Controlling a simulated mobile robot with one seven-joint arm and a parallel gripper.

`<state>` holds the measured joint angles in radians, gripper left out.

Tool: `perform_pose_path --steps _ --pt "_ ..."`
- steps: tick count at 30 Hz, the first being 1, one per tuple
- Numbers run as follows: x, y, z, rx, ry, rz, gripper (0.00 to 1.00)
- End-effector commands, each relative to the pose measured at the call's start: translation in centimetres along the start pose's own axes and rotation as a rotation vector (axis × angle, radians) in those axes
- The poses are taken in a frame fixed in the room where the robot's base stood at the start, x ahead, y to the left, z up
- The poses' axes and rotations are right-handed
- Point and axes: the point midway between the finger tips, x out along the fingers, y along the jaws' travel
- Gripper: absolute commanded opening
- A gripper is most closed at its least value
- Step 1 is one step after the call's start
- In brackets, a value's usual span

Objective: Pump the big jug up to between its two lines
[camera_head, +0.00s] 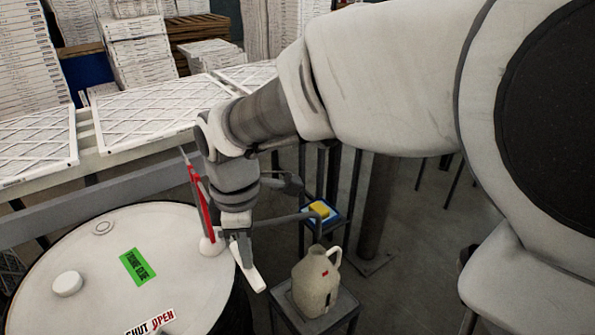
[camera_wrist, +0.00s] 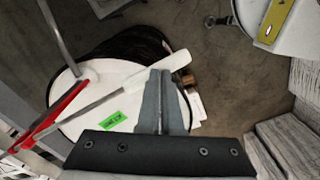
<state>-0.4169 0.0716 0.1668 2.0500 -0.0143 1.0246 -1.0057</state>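The big jug (camera_head: 317,282), beige with a side handle and a small red mark, stands upright on a small stand beside the drum. Its lines and liquid level are too small to make out. A grey spout (camera_head: 290,218) reaches over toward the jug's mouth. The red-bodied pump (camera_head: 205,215) stands at the edge of the white drum lid (camera_head: 75,240). Its lever ends in a white handle (camera_wrist: 178,62). My gripper (camera_wrist: 161,75) has its fingers together at this handle, which crosses their tips. I cannot tell whether they touch. The handle (camera_head: 250,268) hangs below my gripper in the head view.
The drum lid carries a green label (camera_head: 138,267), a white cap (camera_head: 67,284) and a shut/open sticker (camera_head: 150,323). A yellow sponge-like block (camera_head: 319,209) sits on a blue tray behind the jug. A table of white filters (camera_head: 155,108) runs along the back.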

Motion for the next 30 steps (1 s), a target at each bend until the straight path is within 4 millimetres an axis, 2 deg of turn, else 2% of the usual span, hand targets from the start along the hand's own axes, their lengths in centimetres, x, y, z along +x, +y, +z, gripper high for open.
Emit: perform_pose_path --steps 3,30 --pt "-1.9 -0.1 0.1 0.0 -0.002 -0.003 0.0" --pt "-12.9 0.1 -0.1 -0.001 0.003 0.003 0.0"
